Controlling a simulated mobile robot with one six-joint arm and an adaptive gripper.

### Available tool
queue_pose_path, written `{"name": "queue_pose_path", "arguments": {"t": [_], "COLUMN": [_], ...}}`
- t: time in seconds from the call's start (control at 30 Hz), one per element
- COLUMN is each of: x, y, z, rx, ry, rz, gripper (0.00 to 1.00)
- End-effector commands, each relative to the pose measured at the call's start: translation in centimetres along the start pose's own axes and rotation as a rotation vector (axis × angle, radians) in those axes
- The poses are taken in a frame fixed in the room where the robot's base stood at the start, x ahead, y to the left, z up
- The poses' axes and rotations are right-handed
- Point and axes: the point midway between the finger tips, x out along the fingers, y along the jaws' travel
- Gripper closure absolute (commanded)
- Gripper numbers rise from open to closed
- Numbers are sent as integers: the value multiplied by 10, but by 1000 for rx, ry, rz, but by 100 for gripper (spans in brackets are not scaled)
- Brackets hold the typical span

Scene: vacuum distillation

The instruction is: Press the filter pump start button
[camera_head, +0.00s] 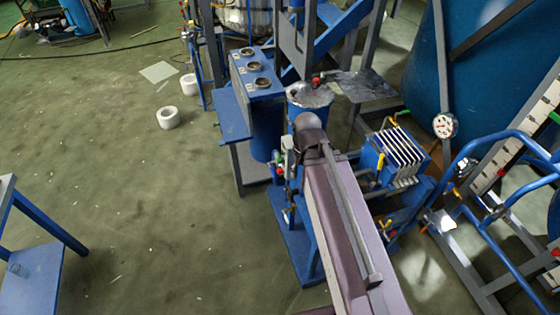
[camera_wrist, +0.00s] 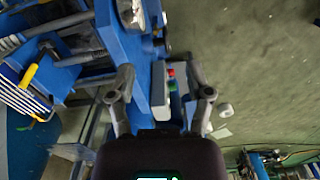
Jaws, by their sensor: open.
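In the head view, small red and green parts (camera_head: 278,166) show at the left of my arm, by the blue pump frame. My gripper is hidden behind my arm there.
A blue filter press with white plates (camera_head: 398,157) stands right of my arm, near a pressure gauge (camera_head: 445,125). A blue unit with round openings (camera_head: 257,82) stands behind. Open floor lies to the left, with a blue table (camera_head: 32,275) at the edge.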

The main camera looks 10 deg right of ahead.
Motion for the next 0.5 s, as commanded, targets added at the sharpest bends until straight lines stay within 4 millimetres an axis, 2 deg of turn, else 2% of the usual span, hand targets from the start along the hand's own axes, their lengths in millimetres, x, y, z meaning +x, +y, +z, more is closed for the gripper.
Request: {"name": "queue_pose_path", "arguments": {"t": [0.03,0.07,0.2,0.27,0.5], "x": [0,0,2,4,22], "y": [0,0,0,-1,-7], "z": [0,0,-2,-4,-24], "rx": [0,0,-9,-21,-151], "ry": [0,0,-1,-2,-17], "rz": [0,0,3,8,64], "gripper": [34,40,82,100,100]}}
